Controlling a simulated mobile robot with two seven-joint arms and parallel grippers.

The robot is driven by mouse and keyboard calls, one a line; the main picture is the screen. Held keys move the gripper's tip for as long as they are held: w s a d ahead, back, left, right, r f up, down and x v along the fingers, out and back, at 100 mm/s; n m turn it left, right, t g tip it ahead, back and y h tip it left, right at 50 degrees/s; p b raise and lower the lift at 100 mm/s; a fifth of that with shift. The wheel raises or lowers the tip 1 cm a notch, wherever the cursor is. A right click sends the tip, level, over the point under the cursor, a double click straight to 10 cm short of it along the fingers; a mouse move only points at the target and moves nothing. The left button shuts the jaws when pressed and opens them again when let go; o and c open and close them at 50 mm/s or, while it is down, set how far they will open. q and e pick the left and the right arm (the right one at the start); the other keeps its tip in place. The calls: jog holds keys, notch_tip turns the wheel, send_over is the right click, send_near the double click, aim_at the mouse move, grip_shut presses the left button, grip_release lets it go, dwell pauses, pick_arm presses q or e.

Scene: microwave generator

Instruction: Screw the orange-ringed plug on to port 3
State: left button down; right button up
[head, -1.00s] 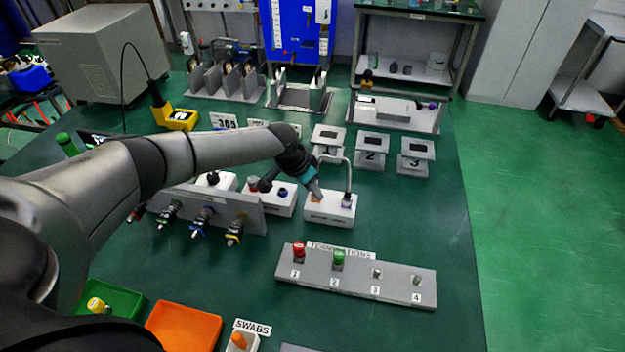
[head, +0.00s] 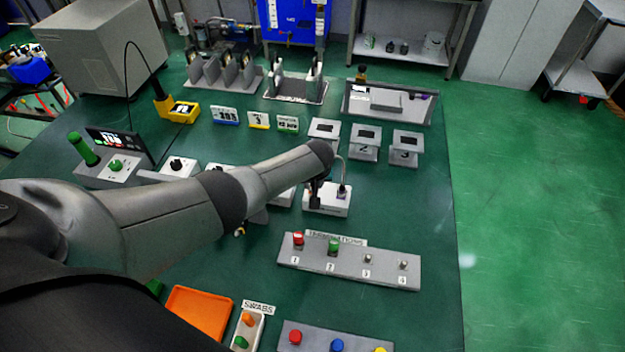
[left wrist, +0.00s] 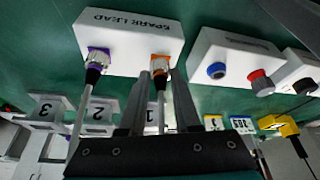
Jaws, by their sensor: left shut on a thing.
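My left gripper (left wrist: 160,78) is shut on the plug just behind the ring. In the head view my left gripper (head: 314,196) is over the left part of the box (head: 330,210) and hides the plug. A cable's purple-ringed end (left wrist: 97,58) is on the same box. The grey TERMINATIONS strip (head: 300,262) carries numbers; position 3 (head: 368,258) shows a small bare metal connector. My right gripper is out of view.
Red (head: 298,239) and green (head: 333,245) caps stand on positions 1 and 2; position 4 (head: 403,265) is bare metal. Numbered grey stands (head: 405,148) are behind the box. An orange tray (head: 200,312) and a button panel (head: 320,335) lie in front. Green table right of the strip is clear.

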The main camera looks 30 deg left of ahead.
pick_arm(q)
jog(key=shift+d+f+n+y, duration=0.15)
jog(key=shift+n+y, duration=0.15)
jog(key=shift+n, duration=0.6)
jog(key=n+g+b, duration=0.1)
jog(key=n+b, duration=0.1)
jog(key=shift+w+d+n+y, duration=0.1)
jog(key=shift+w+n+y, duration=0.05)
jog(key=shift+n+y, duration=0.25)
jog(key=n+g+b, duration=0.1)
jog(key=n+b, duration=0.2)
jog(key=b, duration=0.2)
jog(key=n+g+b, duration=0.1)
jog(key=n+b, duration=0.3)
jog(key=b, duration=0.1)
jog(key=w+n+g+b, duration=0.1)
jog(key=n+g+b, duration=0.1)
jog(key=b, duration=0.3)
jog(key=shift+n+y, duration=0.4)
jog(key=shift+n, duration=0.5)
jog(key=shift+n+g+b, duration=0.4)
jog(key=shift+n+b, duration=0.2)
jog(key=shift+b, duration=0.45)
jog(key=shift+r, duration=0.2)
jog(key=c, duration=0.6)
grip_release()
